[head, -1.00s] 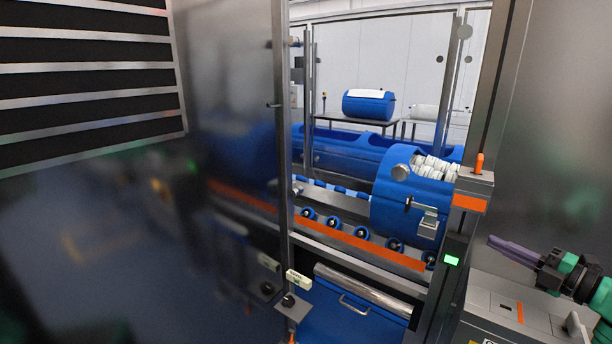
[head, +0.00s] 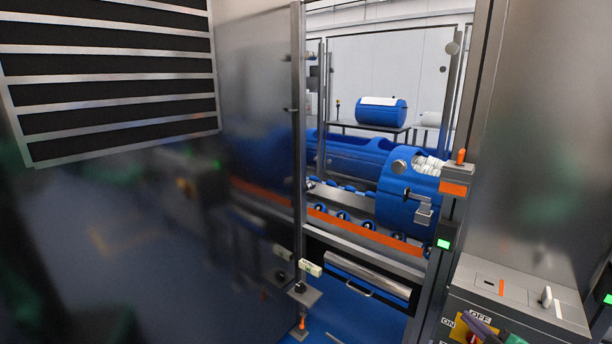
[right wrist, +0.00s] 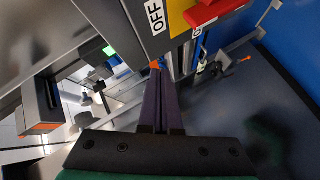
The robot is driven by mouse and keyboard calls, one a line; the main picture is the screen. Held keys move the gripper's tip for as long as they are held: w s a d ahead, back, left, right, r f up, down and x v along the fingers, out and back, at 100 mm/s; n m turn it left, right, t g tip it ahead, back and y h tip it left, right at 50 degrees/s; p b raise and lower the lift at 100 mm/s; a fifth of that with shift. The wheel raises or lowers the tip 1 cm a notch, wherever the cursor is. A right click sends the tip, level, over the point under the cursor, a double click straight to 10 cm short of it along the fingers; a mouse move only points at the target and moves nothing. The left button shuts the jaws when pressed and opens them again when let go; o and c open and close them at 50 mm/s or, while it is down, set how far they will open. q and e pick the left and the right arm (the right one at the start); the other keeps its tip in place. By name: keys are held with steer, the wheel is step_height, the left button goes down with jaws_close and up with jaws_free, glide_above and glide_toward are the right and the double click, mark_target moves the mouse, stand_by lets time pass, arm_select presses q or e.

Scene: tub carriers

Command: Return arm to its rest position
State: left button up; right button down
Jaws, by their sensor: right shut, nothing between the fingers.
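My right gripper (head: 480,328) shows at the bottom right of the head view, low in front of the control box with the ON/OFF switch. In the right wrist view its two long purple fingers (right wrist: 160,98) lie together, shut with nothing between them. The grey box (right wrist: 130,22) with the OFF label and the red switch handle (right wrist: 212,10) is just beyond and above the fingertips. I cannot tell from the wrist view whether the fingers touch the box. My left gripper is in neither view.
A blue tub (head: 404,192) holding white items sits on the roller conveyor behind the door frame. A grey control box (head: 515,297) with levers stands at the right. A tall reflective panel (head: 250,110) fills the left. Blue floor shows below the conveyor.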

steer(key=s+a+f+m+g+h, duration=0.2)
steer(key=s+a+f+m+g, duration=0.35)
steer(key=s+a+f, duration=0.3)
steer(key=s+a+m+g+y, duration=0.1)
steer(key=s+a+m+g, duration=0.6)
steer(key=s, duration=0.7)
step_height(320, 180, down, 24)
steer(key=s+a+n, duration=0.1)
steer(key=s+n, duration=0.1)
steer(key=s, duration=0.1)
steer(key=s+d+f+g, duration=0.1)
steer(key=s+d+f, duration=0.2)
steer(key=s+f, duration=1.1)
steer(key=shift+s+f, duration=0.3)
steer(key=shift+s, duration=0.85)
